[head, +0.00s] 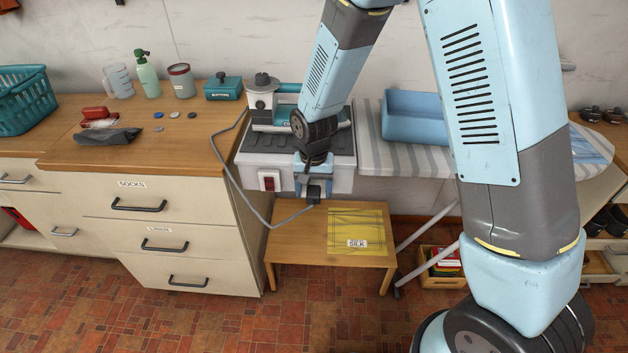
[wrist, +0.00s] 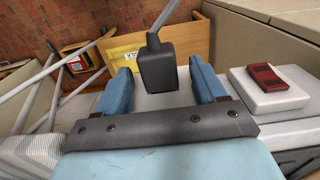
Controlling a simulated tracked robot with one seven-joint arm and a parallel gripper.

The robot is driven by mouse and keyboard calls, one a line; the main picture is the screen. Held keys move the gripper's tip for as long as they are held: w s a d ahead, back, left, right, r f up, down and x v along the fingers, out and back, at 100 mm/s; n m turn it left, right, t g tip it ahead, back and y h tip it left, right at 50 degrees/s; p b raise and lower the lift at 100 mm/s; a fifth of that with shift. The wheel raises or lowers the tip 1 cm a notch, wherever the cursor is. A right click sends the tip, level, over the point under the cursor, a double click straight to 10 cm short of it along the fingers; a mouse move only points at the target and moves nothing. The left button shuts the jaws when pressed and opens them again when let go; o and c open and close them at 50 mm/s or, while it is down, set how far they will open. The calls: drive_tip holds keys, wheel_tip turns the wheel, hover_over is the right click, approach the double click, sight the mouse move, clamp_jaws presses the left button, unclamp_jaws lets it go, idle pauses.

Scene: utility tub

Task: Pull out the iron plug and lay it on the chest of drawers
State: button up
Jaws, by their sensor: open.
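The dark iron plug (head: 314,193) is at the front of the white unit below the iron; it also shows in the wrist view (wrist: 158,66). Its grey cord loops down left and up toward the iron (head: 262,100). My gripper (head: 313,182) is over the plug. In the wrist view its blue fingers (wrist: 160,84) are open, one on each side of the plug, with visible gaps. The plug's seating in the socket is hidden. The chest of drawers (head: 168,222), labelled SOCKS, stands left, with a wooden top.
On the chest top are a jug (head: 119,81), a green bottle (head: 146,73), a tin (head: 181,80), a teal box (head: 223,88), several discs and a dark pouch (head: 107,136). Its front right part is clear. A low wooden table (head: 295,245) stands below my gripper. A red switch (head: 268,181) is left of the plug.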

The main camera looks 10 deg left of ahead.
drive_tip(key=shift+f, duration=0.2)
drive_tip(key=c, duration=1.1)
